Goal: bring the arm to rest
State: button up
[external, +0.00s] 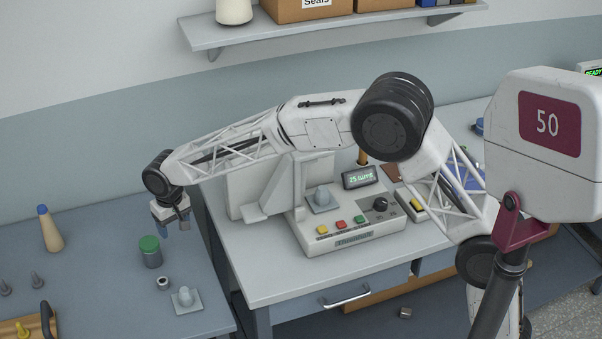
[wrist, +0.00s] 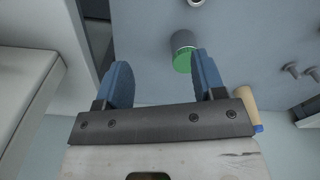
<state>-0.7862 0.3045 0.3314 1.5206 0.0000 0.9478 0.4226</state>
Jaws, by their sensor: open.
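My gripper (external: 173,226) hangs at the left end of my outstretched arm, above the blue-grey bench and left of the white table. In the wrist view its two blue fingers (wrist: 162,72) stand well apart with nothing between them. A grey jar with a green lid (external: 150,252) stands on the bench below the gripper; it also shows in the wrist view (wrist: 184,55), near the right finger. My gripper appears apart from everything on the bench.
A blue-tipped cone (external: 50,231), a small metal ring (external: 163,283) and a square-based peg (external: 187,300) stand on the bench. A wooden tray (external: 12,328) is at lower left. A control box (external: 345,240) sits on the white table (external: 265,285), beneath my arm. A shelf (external: 340,27) runs above.

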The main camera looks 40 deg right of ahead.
jog(key=d+r+m+t, duration=0.1)
jog(key=d+r, duration=0.6)
jog(key=d, duration=0.2)
jog(key=d+r, duration=0.6)
jog(key=d, duration=0.4)
jog(key=s+d+r+m+t+y, duration=0.1)
jog(key=s+d+r, duration=0.3)
jog(key=d, duration=0.6)
jog(key=s+d+r, duration=0.3)
jog(key=d+r, duration=0.2)
jog(key=d, duration=0.4)
jog(key=s+d+r+m+t, duration=0.1)
jog(key=s+d+r, duration=0.1)
jog(key=s+d, duration=0.5)
jog(key=s+d+r+t, duration=0.1)
jog(key=s+d+r, duration=0.1)
jog(key=s+d, duration=0.45)
jog(key=s+d+f+m+t+h, duration=0.1)
jog(key=s+d+f, duration=0.3)
jog(key=s+d, duration=0.95)
notch_tip(320, 180, down, 9)
jog(key=a+g, duration=0.1)
jog(key=g, duration=0.1)
jog(key=shift+w+a+g, duration=0.15)
jog(key=shift+g, duration=0.15)
